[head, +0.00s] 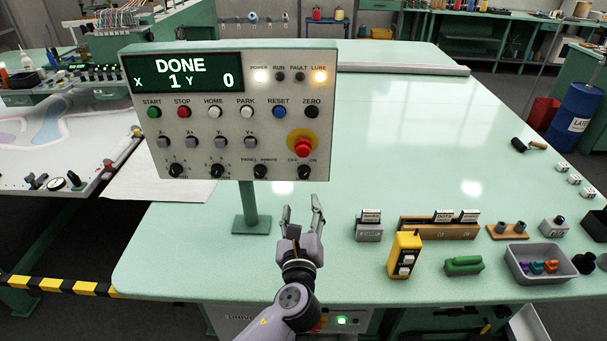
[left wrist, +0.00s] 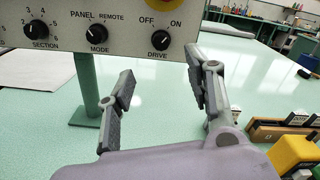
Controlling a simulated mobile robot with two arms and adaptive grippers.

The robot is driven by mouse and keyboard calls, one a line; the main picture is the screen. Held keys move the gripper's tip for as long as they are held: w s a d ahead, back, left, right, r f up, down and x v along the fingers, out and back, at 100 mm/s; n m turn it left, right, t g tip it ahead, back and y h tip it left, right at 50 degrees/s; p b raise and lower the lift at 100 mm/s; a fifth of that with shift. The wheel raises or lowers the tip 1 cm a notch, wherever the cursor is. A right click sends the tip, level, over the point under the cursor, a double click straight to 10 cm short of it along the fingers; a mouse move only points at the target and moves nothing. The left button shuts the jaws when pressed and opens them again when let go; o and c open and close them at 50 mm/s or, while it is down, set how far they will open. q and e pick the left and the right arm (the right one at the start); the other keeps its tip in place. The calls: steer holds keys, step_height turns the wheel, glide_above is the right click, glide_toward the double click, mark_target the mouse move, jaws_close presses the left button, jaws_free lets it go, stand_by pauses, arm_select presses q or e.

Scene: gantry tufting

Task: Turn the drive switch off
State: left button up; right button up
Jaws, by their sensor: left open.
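The drive switch (head: 304,172) is a black rotary knob at the lower right corner of the grey control panel (head: 200,150), under the OFF and ON labels. In the left wrist view the drive knob (left wrist: 158,40) has a white mark that seems to lean up and right, toward ON. My left gripper (head: 302,208) is open and empty, below the panel with fingers pointing up at the knob. In the left wrist view its fingers (left wrist: 160,78) stand either side of and below the knob, apart from it. My right gripper is not in view.
A red stop button (head: 303,147) on a yellow ring sits just above the knob. A yellow pendant (head: 404,254), a green tool (head: 463,265) and a grey bin (head: 513,273) stand to the right.

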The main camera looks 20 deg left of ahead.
mark_target(304, 175)
arm_select(q)
steer(key=p+x, duration=0.1)
steer(key=x, duration=1)
steer(key=shift+w+a, duration=0.1)
steer(key=shift+w, duration=0.2)
steer(key=shift+w+a+f+p, duration=0.1)
steer(key=shift+w+p, duration=0.2)
steer(key=shift+w, duration=0.25)
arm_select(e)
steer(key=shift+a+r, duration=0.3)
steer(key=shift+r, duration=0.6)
arm_select(q)
steer(key=shift+c, duration=0.5)
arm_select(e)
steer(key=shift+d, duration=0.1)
arm_select(q)
jaws_close()
